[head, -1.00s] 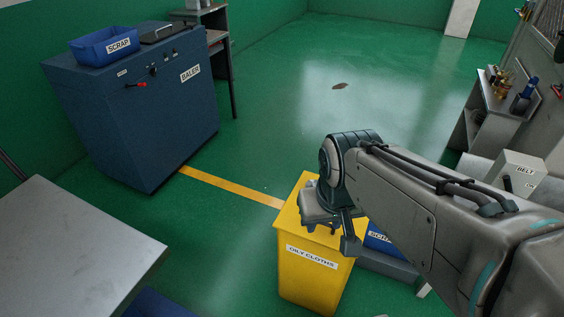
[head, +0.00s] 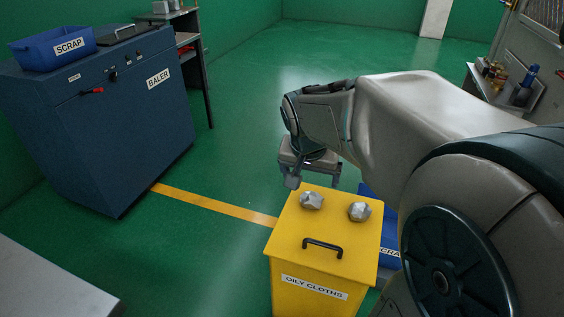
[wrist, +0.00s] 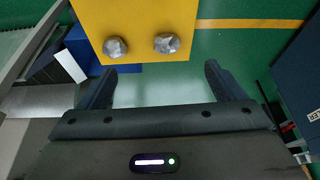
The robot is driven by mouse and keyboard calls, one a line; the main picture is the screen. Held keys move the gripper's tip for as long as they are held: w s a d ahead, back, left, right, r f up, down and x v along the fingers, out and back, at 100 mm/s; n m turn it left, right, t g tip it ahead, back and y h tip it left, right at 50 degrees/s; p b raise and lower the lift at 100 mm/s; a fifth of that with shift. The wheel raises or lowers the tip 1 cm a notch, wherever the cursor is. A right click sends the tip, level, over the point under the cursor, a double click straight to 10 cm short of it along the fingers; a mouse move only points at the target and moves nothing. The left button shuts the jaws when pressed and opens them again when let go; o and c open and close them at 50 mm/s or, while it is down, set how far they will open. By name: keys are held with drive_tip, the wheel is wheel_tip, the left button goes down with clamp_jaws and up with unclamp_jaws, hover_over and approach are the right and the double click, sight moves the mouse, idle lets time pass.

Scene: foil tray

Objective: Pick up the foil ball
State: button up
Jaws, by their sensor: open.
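Two crumpled silver foil balls lie apart on the lid of the yellow OILY CLOTHS bin (head: 288,250). The left ball (head: 312,200) is near the lid's far edge and the right ball (head: 359,211) near its right side. The wrist view also shows both balls, one left (wrist: 115,47) and one right (wrist: 166,43), on the yellow lid, beyond the fingertips. My gripper (head: 313,182) is open and empty, at the bin's far edge, just behind the left ball. In the wrist view, green floor shows between my gripper's fingers (wrist: 160,70).
A black handle (head: 322,246) stands up from the lid's front part. A blue SCRAP bin (head: 389,255) is close at the bin's right, partly hidden by my arm. The blue baler (head: 110,130) stands at the left with a blue SCRAP tray (head: 50,48) on top. Floor behind is open.

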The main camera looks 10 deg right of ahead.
drive_tip(key=w+d+f+m+b, duration=0.45)
drive_tip(key=w+f+b, duration=0.35)
drive_tip(key=w+f, duration=0.25)
drive_tip(key=b, duration=0.2)
approach(313, 196)
drive_tip(key=shift+t+h, duration=0.3)
drive_tip(key=x, duration=0.4)
drive_tip(key=shift+a+f, duration=0.25)
drive_tip(key=shift+f, duration=0.2)
drive_tip(key=b+x, duration=0.2)
drive_tip(key=x, duration=0.3)
drive_tip(key=shift+s+f, duration=0.1)
drive_tip(key=shift+c, duration=0.3)
drive_tip(key=c, duration=1)
